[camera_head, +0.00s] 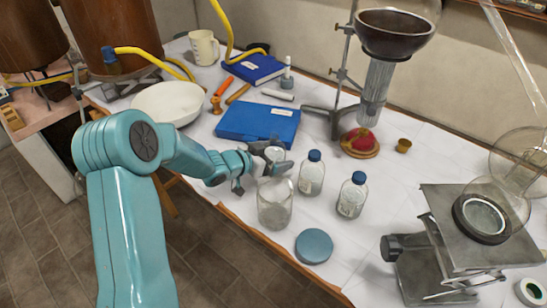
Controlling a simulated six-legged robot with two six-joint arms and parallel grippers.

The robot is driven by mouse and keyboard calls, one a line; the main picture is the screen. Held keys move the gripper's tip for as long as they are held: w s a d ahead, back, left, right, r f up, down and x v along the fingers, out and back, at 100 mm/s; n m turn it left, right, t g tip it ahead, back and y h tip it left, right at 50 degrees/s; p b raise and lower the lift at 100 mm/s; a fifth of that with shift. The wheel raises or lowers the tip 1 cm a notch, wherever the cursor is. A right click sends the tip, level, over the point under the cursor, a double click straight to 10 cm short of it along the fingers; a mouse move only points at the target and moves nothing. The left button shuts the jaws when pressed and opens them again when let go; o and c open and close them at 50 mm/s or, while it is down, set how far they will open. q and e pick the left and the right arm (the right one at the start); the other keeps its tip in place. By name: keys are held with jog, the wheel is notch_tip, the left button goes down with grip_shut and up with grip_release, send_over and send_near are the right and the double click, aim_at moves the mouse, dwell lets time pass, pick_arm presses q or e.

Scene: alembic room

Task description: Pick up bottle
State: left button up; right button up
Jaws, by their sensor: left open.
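Two clear bottles with blue caps stand upright on the white-covered table, one nearer the middle (311,178) and one to its right and closer to the front (351,199). My left gripper (279,160) is open, with dark fingers, just left of the nearer bottle and apart from it in the picture. A clear glass jar without a lid (275,208) stands just below the gripper in the picture. Part of a small round clear glass piece shows behind the fingers. Whether the fingers touch any glass cannot be told. My right gripper is out of view.
A blue round lid (314,246) lies near the front edge. A blue case (258,123) and white bowl (167,102) lie behind the arm. A metal stand with glassware (374,90) rises at the back. A lab jack (435,260) stands at right.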

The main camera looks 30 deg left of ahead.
pick_arm(q)
jog(key=shift+r, duration=0.1)
jog(key=shift+c, duration=0.7)
jog(key=c, duration=1.3)
notch_tip(320, 180, up, 20)
jog(key=p, duration=0.7)
jog(key=shift+c, duration=0.2)
